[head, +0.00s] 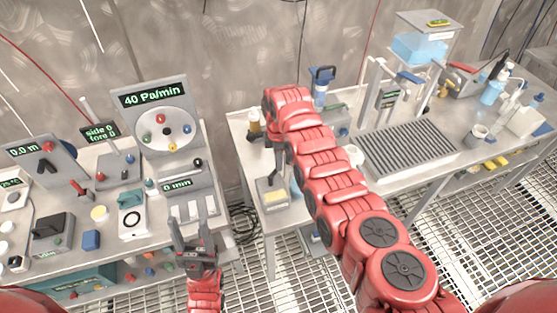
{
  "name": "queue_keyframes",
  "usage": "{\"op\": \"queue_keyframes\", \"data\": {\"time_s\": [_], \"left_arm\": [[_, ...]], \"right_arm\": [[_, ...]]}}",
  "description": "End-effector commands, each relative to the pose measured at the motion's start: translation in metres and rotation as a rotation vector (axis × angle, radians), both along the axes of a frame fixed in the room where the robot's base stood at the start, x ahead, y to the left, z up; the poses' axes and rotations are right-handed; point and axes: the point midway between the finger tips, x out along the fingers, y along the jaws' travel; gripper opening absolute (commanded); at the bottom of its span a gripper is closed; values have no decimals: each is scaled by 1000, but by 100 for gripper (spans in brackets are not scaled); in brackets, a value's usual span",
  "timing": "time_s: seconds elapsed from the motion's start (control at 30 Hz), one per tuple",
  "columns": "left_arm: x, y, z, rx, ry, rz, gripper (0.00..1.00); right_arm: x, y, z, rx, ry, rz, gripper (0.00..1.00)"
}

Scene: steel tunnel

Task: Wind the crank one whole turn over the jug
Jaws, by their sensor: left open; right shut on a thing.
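I cannot make out a crank or a jug for certain. My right arm reaches over the right bench and covers much of its left end, so they may be behind it. A pale rounded vessel (354,155) shows partly beside that arm, but I cannot tell whether it is the jug. The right gripper is hidden behind its own arm, and what it holds does not show. My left gripper (192,222) is open and empty, fingers pointing up, at the front right of the left bench. It is far from the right arm's end.
The left bench (110,245) carries several instrument panels, including a dial panel (160,120) reading 40 Pa/min. The right bench (385,187) holds a ribbed grey tray (408,147), a blue tank (420,47) and bottles. A gap with grated floor (245,270) lies between the benches.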

Motion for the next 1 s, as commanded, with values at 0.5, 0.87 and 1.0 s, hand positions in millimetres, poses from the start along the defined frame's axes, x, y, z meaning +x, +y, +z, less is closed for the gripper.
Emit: {"op": "queue_keyframes", "data": {"time_s": [0.5, 0.87, 1.0], "left_arm": [[0, 0, -4, 0, 0, 0, 55], [0, 0, -4, 0, 0, 0, 55], [0, 0, -4, 0, 0, 0, 55]], "right_arm": [[-4, -5, 0, 0, 1, -135, 0], [-4, -5, 0, 0, 1, -134, 55], [-4, -5, 0, 0, 0, -134, 55]]}}
